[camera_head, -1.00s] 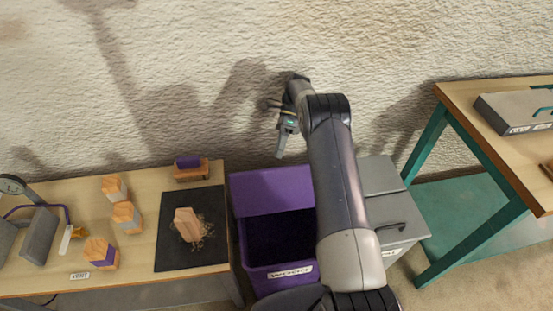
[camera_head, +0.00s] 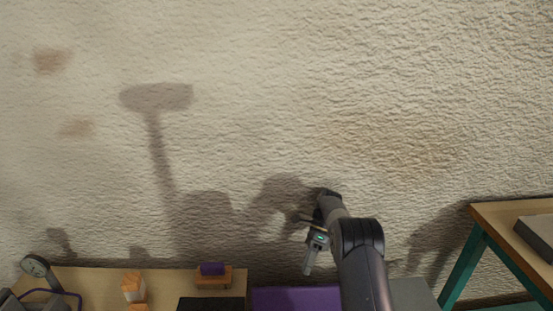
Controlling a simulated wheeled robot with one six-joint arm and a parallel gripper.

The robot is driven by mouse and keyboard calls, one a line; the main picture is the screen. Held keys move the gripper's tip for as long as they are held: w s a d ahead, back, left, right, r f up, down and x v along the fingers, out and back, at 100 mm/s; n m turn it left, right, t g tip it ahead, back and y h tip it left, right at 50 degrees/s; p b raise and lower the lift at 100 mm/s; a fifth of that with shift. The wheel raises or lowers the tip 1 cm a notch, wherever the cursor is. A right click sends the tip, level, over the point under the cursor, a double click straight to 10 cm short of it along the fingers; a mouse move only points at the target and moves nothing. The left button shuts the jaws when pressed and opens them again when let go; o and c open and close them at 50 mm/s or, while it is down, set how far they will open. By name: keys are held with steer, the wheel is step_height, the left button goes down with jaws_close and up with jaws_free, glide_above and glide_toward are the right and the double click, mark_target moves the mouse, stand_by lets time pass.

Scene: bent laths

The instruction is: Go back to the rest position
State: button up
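My gripper (camera_head: 309,262) is at the end of my raised arm, right of centre and low in the picture. It points down in front of the textured wall (camera_head: 300,120), above the purple bin (camera_head: 295,299). It shows small and side-on, so I cannot see whether its fingers are apart. I see nothing hanging from it. My arm enters from the bottom edge and hides part of the bin area.
A wooden table (camera_head: 90,285) at lower left bears orange-topped blocks (camera_head: 133,287), a purple-topped wooden piece (camera_head: 213,276), a black mat (camera_head: 210,304) and a lamp-like thing (camera_head: 36,266). A grey bin (camera_head: 411,294) stands right of my arm. A teal-legged table (camera_head: 505,218) holds a grey case (camera_head: 538,235).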

steer(key=shift+p+x, duration=0.35)
steer(key=shift+x, duration=2.5)
steer(key=shift+r, duration=0.1)
steer(key=shift+w, duration=0.1)
steer(key=v, duration=0.7)
steer(key=shift+t, duration=0.3)
steer(key=shift+s+r+x, duration=0.15)
steer(key=shift+s+x, duration=0.05)
steer(key=shift+x, duration=1)
steer(key=shift+s+r+x, duration=0.15)
steer(key=shift+x, duration=1.1)
steer(key=shift+s+r+x, duration=0.1)
steer(key=shift+s+x, duration=0.1)
steer(key=shift+x, duration=1)
